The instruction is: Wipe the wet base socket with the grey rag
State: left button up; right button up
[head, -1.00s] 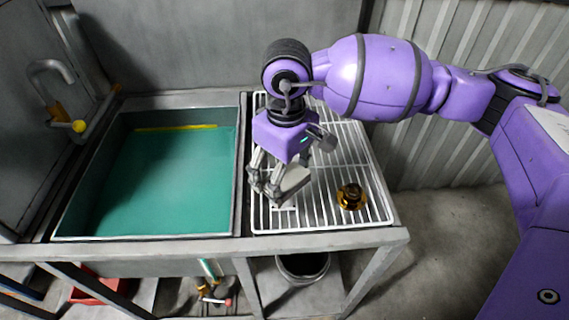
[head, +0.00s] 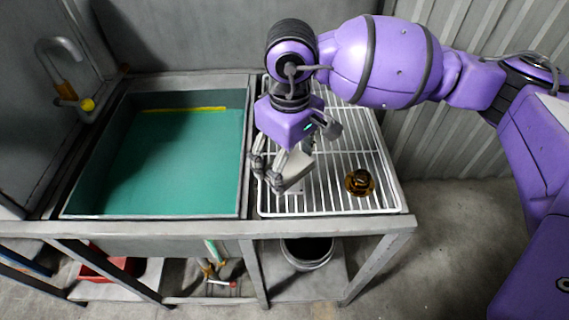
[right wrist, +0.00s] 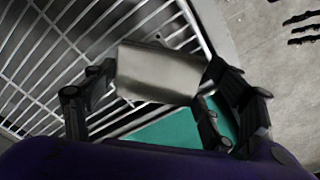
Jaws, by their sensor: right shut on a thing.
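My right gripper (head: 273,172) is shut on a grey, block-like piece, which I take for the grey rag (head: 298,164). It hangs over the front left of the white wire rack. In the right wrist view the rag (right wrist: 160,73) sits between the dark fingers (right wrist: 160,95) with the rack's bars behind it. A small pale piece shows just under the rag; I cannot tell what it is or whether they touch. A brass-coloured round fitting with a dark centre (head: 359,182) sits on the rack to the right, apart from the gripper. I cannot tell which is the base socket. My left gripper is out of view.
The wire rack (head: 328,205) is mostly bare. A sink (head: 247,120) of green water lies left of it, with a tap (head: 62,62) at the back left. A bucket (head: 308,258) and a red tray (head: 95,268) stand below.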

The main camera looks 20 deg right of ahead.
aim_at(299, 156)
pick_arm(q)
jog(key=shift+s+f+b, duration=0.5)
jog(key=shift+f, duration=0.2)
pick_arm(e)
jog(key=shift+w+d, duration=0.35)
jog(key=shift+d, duration=0.4)
jog(key=shift+w+d, duration=0.3)
jog(key=shift+d, duration=0.4)
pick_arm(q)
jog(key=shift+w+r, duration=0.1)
pick_arm(e)
jog(key=shift+a, duration=0.2)
jog(key=shift+s+a, duration=0.45)
jog(key=shift+a, duration=0.4)
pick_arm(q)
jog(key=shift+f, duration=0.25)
pick_arm(e)
jog(key=shift+s+a, duration=0.3)
jog(key=shift+a, duration=0.2)
jog(key=shift+s+a, duration=0.25)
jog(key=shift+a, duration=0.2)
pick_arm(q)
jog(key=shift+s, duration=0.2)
pick_arm(e)
jog(key=shift+w+d, duration=0.1)
